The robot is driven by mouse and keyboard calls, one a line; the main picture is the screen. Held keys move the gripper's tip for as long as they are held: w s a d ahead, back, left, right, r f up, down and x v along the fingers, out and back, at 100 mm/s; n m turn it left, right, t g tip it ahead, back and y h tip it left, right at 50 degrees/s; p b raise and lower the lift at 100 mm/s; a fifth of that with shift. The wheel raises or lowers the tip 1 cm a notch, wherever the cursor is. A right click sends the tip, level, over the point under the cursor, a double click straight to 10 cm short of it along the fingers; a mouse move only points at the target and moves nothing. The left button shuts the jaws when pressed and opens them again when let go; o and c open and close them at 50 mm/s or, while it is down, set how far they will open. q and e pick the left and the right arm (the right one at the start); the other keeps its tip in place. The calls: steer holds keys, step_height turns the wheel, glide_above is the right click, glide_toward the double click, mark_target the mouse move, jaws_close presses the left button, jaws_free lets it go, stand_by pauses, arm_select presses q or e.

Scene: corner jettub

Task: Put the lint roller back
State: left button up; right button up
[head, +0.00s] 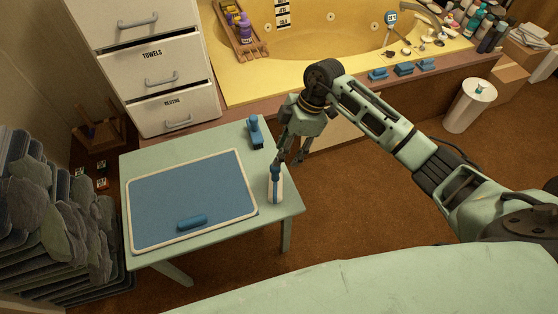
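A lint roller with a blue handle and a white roll (275,187) is near the right edge of the small pale green table (279,214). My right gripper (291,158) points down just behind and right of its blue handle end. Its fingers look spread, with nothing visible between them; whether one touches the handle is unclear. My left gripper is out of view.
A blue mat with a cream rim (190,200) covers much of the table, with a blue block-like item (192,222) on it. A blue brush (255,132) is at the back edge. White drawers (152,70) and the yellow tub (330,50) stand behind.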

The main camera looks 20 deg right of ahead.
steer(key=shift+v, duration=1.45)
